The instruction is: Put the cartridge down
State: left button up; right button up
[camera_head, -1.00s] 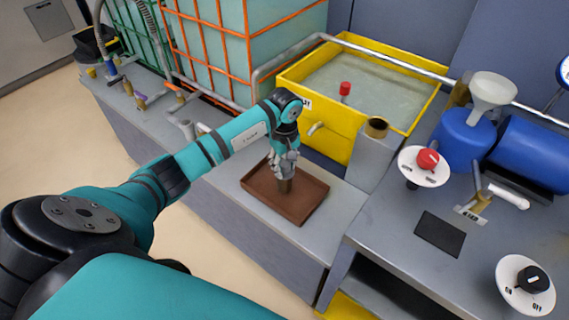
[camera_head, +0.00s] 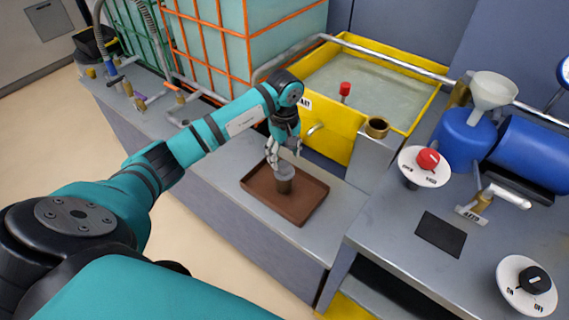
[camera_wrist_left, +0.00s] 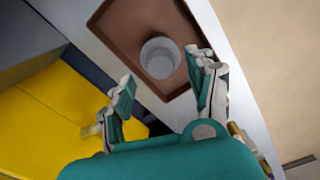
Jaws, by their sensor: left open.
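The cartridge (camera_head: 284,179), a short cylinder with a grey top and a brownish lower part, stands upright in the brown tray (camera_head: 311,204). In the left wrist view its round pale top (camera_wrist_left: 160,58) shows inside the tray (camera_wrist_left: 113,22). My left gripper (camera_head: 284,159) is open just above the cartridge. In the left wrist view the two fingers (camera_wrist_left: 165,88) are spread wide, with the cartridge beyond their tips and apart from them. My right gripper is in neither view.
A yellow basin (camera_head: 335,130) of liquid stands behind the tray, with a brown-rimmed grey post (camera_head: 376,128) at its corner. A blue container with a white funnel (camera_head: 491,92), a red knob (camera_head: 428,159) and a black pad (camera_head: 440,233) are at the right.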

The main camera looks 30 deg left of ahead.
pick_arm(q)
notch_tip(320, 180, up, 7)
jog(key=shift+r, duration=0.2)
dwell(0.5)
